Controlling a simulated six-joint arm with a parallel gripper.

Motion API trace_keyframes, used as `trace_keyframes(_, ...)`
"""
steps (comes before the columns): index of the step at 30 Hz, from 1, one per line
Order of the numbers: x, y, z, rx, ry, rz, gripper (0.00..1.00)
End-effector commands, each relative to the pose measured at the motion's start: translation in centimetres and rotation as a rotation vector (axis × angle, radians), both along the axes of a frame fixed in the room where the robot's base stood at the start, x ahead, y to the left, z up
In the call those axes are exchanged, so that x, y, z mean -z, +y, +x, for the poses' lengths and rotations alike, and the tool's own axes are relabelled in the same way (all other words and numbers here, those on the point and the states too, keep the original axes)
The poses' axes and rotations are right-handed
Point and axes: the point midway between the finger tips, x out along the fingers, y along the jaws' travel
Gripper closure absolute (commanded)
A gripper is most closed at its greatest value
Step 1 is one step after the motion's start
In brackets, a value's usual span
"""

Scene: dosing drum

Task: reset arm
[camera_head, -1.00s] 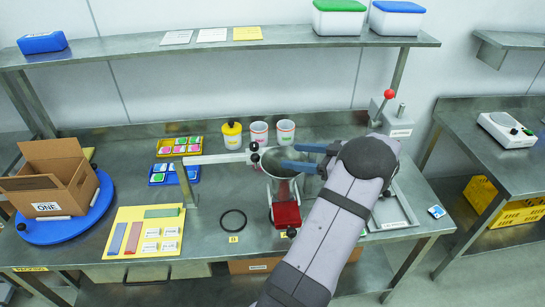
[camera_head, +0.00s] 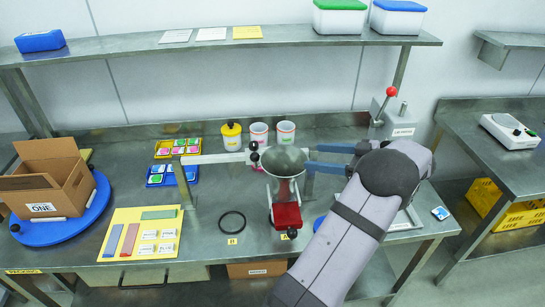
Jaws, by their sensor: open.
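My gripper (camera_head: 314,157) shows in the head view with two blue fingers apart and nothing seen between them. It points left, just right of the metal funnel (camera_head: 284,160) of the dosing drum. The funnel sits on a stand with a red base (camera_head: 286,215). I cannot tell whether a fingertip touches the funnel's rim. My grey arm comes up from the bottom of the picture and hides part of the bench at the right.
A cardboard box (camera_head: 45,180) sits on a blue turntable (camera_head: 62,232) at left. A yellow board (camera_head: 126,230) and a black ring (camera_head: 232,222) lie in front. Several cups (camera_head: 259,133) stand behind. A lever press (camera_head: 393,118) stands at back right. A shelf (camera_head: 130,50) spans above.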

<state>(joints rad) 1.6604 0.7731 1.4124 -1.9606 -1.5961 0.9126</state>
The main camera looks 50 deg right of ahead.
Motion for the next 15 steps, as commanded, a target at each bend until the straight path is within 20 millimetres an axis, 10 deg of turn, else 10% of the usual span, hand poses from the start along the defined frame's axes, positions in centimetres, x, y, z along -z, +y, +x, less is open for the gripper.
trace_keyframes(10, -0.2, -0.1, 1.0, 0.005, -0.005, -0.016, 0.4)
trace_keyframes(15, -1.4, -0.7, 6.2, 0.055, -0.025, -0.09, 0.4)
